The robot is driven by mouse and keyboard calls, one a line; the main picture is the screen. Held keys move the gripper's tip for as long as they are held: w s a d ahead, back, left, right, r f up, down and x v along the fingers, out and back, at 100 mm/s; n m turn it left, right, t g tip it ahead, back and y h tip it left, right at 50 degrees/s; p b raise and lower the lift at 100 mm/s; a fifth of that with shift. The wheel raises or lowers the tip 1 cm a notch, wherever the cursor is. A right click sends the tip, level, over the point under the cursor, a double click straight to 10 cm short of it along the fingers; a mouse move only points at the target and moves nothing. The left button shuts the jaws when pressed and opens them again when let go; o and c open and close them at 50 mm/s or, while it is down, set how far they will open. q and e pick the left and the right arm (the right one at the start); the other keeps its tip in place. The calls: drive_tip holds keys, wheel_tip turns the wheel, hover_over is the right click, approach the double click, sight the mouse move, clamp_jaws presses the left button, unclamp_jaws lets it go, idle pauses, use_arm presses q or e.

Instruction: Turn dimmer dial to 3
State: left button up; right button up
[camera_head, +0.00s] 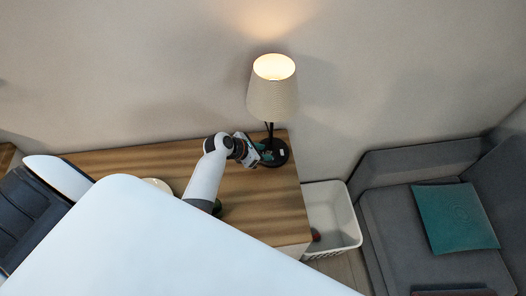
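A table lamp (271,98) with a ribbed beige shade stands at the right end of the wooden cabinet top, and it is lit. Its round dark base (276,160) sits on the wood. A small pale mark shows on the base; I cannot make out the dial or any numbers. My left gripper (262,151) is at the left side of the base, over or touching it; I cannot tell which. Its fingers are too small and partly hidden to show their opening. My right gripper is not in view.
The wooden cabinet top (262,207) has bare room in front of the lamp. A pale round object (157,185) lies on it behind my arm. A white basket (333,209) stands right of the cabinet. A grey sofa (397,215) with a teal cushion (455,218) is at the right.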

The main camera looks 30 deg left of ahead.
use_arm(q)
drive_tip(key=shift+w+d+f, duration=0.1)
drive_tip(key=shift+w+f, duration=0.05)
drive_tip(key=shift+f, duration=0.05)
clamp_jaws()
idle(0.3)
